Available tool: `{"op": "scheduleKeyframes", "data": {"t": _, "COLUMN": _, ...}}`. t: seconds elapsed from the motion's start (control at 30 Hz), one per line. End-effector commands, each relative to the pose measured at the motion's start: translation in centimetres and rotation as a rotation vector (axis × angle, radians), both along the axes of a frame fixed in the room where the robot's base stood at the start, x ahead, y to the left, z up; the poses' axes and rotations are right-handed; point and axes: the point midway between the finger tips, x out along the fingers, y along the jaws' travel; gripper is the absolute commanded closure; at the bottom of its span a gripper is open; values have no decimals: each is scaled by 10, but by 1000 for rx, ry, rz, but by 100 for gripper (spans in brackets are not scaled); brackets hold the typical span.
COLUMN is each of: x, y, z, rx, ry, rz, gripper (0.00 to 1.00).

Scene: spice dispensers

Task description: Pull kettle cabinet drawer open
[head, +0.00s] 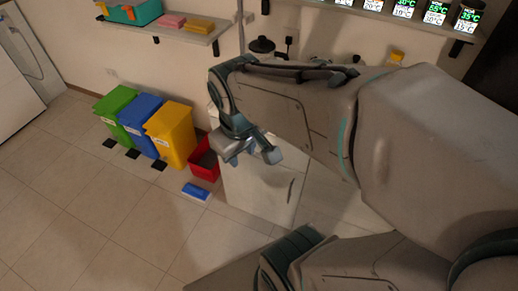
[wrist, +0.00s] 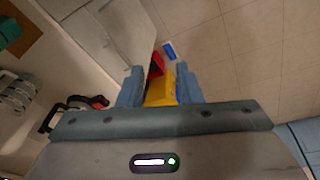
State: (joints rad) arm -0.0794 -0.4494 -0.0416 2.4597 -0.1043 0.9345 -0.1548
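The white cabinet (head: 258,194) stands below and behind my gripper in the head view, its upper part largely covered by my arm. A thin handle-like line (head: 290,189) shows on its front. In the wrist view the pale cabinet front (wrist: 122,32) is at upper left, with a seam and slim handles; no drawer looks pulled out. My gripper (head: 251,152) is in front of the cabinet's upper left part in the head view. Its two fingers stand apart with nothing held between them in the wrist view (wrist: 160,86). I cannot see it touching the cabinet.
Green (head: 115,107), blue (head: 138,120) and yellow (head: 171,132) bins stand left of the cabinet. A red box (head: 205,160) and a blue object (head: 197,191) are on the floor beside it. A wall shelf (head: 190,32) is above. Floor at left front is clear.

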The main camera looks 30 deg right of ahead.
Motion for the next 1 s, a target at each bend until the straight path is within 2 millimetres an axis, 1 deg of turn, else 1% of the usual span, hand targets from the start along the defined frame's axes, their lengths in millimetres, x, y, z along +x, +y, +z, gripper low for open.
{"op": "scheduleKeyframes", "data": {"t": 0.03, "x": 6, "y": -3, "z": -28, "rx": -41, "ry": 61, "rz": 81, "gripper": 68}}
{"op": "scheduleKeyframes", "data": {"t": 0.1, "x": 14, "y": -8, "z": -53, "rx": -104, "ry": 142, "rz": 205, "gripper": 68}}
{"op": "scheduleKeyframes", "data": {"t": 0.4, "x": 48, "y": -35, "z": -153, "rx": -357, "ry": 524, "rz": 745, "gripper": 68}}
{"op": "scheduleKeyframes", "data": {"t": 0.57, "x": 68, "y": -46, "z": -203, "rx": -482, "ry": 757, "rz": 1031, "gripper": 68}}
{"op": "scheduleKeyframes", "data": {"t": 0.6, "x": 74, "y": -49, "z": -215, "rx": -513, "ry": 820, "rz": 1100, "gripper": 68}}
{"op": "scheduleKeyframes", "data": {"t": 0.73, "x": 93, "y": -55, "z": -252, "rx": -606, "ry": 1036, "rz": 1320, "gripper": 68}}
{"op": "scheduleKeyframes", "data": {"t": 0.87, "x": 115, "y": -58, "z": -287, "rx": -695, "ry": 1277, "rz": 1521, "gripper": 68}}
{"op": "scheduleKeyframes", "data": {"t": 1.0, "x": 140, "y": -55, "z": -321, "rx": -783, "ry": 1570, "rz": 1709, "gripper": 68}}
